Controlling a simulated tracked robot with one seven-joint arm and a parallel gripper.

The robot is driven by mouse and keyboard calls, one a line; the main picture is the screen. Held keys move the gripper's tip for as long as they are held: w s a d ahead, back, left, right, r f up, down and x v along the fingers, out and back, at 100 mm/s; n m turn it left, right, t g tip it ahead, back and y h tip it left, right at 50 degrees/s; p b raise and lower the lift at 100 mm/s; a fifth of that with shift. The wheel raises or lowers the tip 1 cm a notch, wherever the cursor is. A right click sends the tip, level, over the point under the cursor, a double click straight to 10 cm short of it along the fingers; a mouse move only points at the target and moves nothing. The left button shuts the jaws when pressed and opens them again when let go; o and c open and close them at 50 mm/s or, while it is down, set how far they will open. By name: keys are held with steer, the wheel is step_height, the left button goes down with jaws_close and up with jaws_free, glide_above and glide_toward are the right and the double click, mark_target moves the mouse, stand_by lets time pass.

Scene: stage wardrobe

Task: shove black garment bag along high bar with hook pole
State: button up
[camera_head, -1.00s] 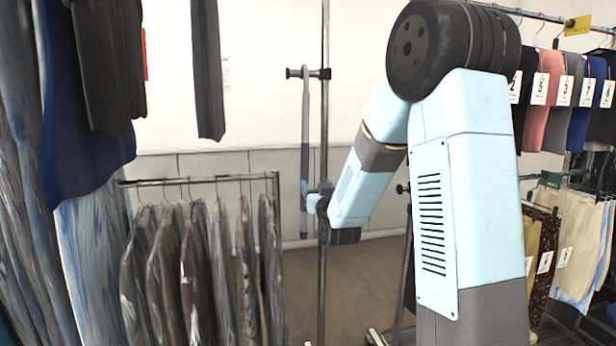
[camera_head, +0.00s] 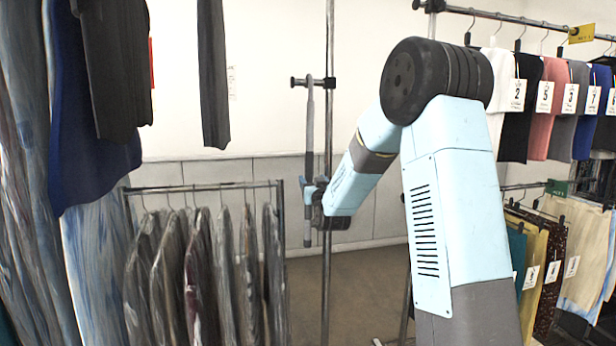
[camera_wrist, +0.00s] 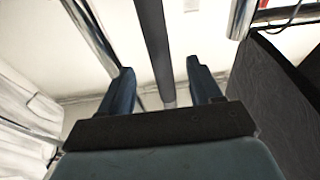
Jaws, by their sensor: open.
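The hook pole (camera_head: 309,120) is a slim grey rod hanging upright beside a metal stand post. My gripper (camera_head: 308,190) is at its lower-middle part with jaws open. In the wrist view the pole (camera_wrist: 155,45) runs between the two open fingers (camera_wrist: 160,88), with gaps on both sides. A wide dark garment (camera_head: 112,70) and a narrow dark grey hanging piece (camera_head: 212,75) hang at upper left; I cannot tell which is the black garment bag. The high bar above them is out of frame.
A low rack (camera_head: 205,187) of bagged clothes stands left of the pole. The metal post (camera_head: 328,120) is just right of it. A rail (camera_head: 500,16) with numbered garments is at right. Floor (camera_head: 360,275) shows between. A dark panel-like surface (camera_wrist: 280,100) is close at right in the wrist view.

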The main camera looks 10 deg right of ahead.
mark_target(310, 164)
steer(key=shift+w+r, duration=0.2)
steer(key=shift+w, duration=0.7)
steer(key=shift+w+r, duration=0.15)
steer(key=shift+w, duration=0.7)
steer(key=shift+w+r, duration=0.2)
steer(key=shift+w, duration=0.7)
jaws_close()
steer(key=shift+r, duration=0.2)
steer(key=shift+r, duration=1.95)
